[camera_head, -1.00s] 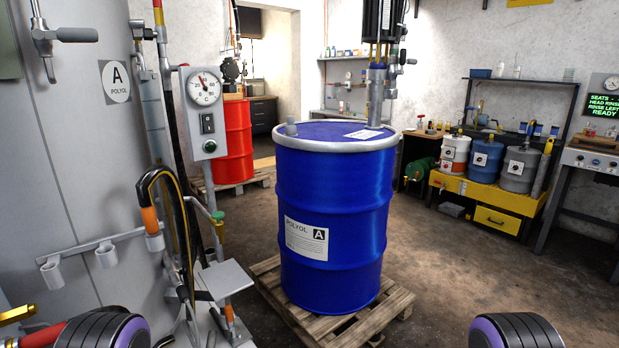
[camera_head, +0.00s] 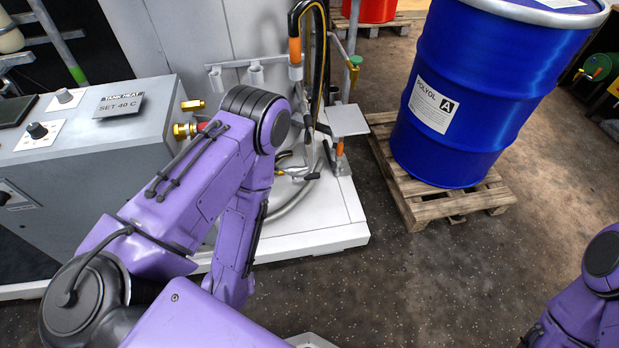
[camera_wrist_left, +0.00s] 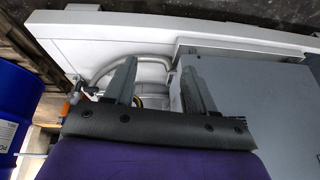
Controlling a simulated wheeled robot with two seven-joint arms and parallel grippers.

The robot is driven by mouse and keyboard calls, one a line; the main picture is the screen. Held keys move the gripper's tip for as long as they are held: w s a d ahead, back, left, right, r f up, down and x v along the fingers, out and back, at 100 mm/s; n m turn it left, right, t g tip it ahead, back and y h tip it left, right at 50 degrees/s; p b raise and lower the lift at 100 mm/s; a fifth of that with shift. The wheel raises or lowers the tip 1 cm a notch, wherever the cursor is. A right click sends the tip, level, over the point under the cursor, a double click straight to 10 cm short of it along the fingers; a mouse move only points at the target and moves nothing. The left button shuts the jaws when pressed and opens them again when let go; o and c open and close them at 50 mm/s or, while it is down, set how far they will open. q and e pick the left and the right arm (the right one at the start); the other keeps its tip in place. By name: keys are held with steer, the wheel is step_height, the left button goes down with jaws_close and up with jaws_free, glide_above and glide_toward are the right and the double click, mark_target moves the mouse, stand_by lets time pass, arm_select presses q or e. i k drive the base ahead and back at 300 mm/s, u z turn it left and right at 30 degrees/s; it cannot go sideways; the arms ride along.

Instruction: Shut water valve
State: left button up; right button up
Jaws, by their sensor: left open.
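I cannot tell which fitting is the water valve. Brass fittings (camera_head: 192,105) stick out of the grey heater box, with another brass fitting with red behind it (camera_head: 184,130) partly covered by my left arm. A small fitting with a yellow part (camera_head: 290,172) sits low by the hoses, just right of my forearm. My left gripper is hidden behind my left arm in the head view. In the left wrist view my left gripper (camera_wrist_left: 160,85) is open and empty, its fingers apart above the white base and a curved hose (camera_wrist_left: 132,62). My right gripper is out of view.
The grey "TANK HEAT" box (camera_head: 120,115) stands at left. A white base plinth (camera_head: 335,225) runs under the tank. A small grey shelf (camera_head: 348,120) juts out near a blue drum (camera_head: 470,80) on a wooden pallet (camera_head: 415,205). The floor in front is clear.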

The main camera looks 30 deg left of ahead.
mark_target(312, 176)
steer(key=k, duration=1.1)
steer(key=u, duration=0.75)
steer(key=i, duration=0.9)
steer(key=z, duration=0.5)
steer(key=i, duration=0.65)
steer(key=z, duration=0.6)
